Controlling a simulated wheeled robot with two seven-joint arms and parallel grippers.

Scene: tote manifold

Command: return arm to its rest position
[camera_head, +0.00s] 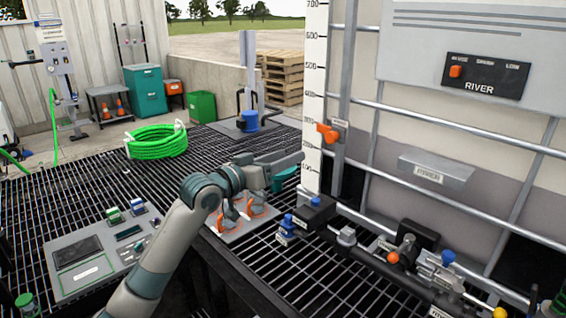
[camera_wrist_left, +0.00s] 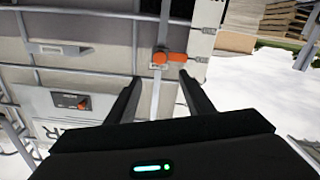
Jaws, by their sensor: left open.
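My left arm (camera_head: 170,245) reaches in from the bottom of the head view, over the dark grating. My left gripper (camera_head: 297,159) points right, close to the white level scale on the tote's edge. In the left wrist view the left gripper (camera_wrist_left: 158,84) shows two dark fingers spread apart with nothing between them. An orange lever (camera_wrist_left: 170,57) on a vertical bar appears beyond the fingertips, apart from them. The same orange lever (camera_head: 327,133) shows in the head view, above and right of the gripper. My right gripper is in neither view.
The caged tote (camera_head: 440,190) fills the right side. A pipe manifold with valves (camera_head: 395,257) runs along its foot. A grey control panel (camera_head: 95,262) and a green hose coil (camera_head: 156,141) lie on the grating (camera_head: 80,190). An orange-handled plate (camera_head: 245,222) sits below the arm.

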